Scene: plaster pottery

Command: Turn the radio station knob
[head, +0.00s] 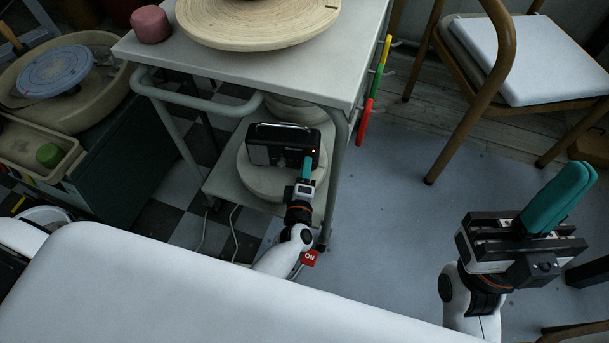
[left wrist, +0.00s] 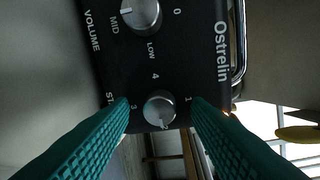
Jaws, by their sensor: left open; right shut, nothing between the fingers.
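The black radio (head: 262,152) stands on a round pale disc (head: 258,183) on the lower shelf of the cart; an orange light glows on its front. In the left wrist view its black front panel (left wrist: 170,58) reads "Ostrelin". The silver station knob (left wrist: 159,108) has numbers around it, and a partly hidden label begins "ST". The volume knob (left wrist: 140,13) is at the top. My left gripper (head: 306,168) is open at the radio's front, its teal fingers on either side of the station knob; contact cannot be told. My right gripper (head: 562,196) is shut and empty, far right.
The cart's grey top (head: 347,62) overhangs the radio and carries a wooden wheel disc (head: 255,30) and a pink lump (head: 150,24). A chair (head: 510,70) stands at right. A white surface (head: 180,275) fills the lower left foreground. The floor at centre right is clear.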

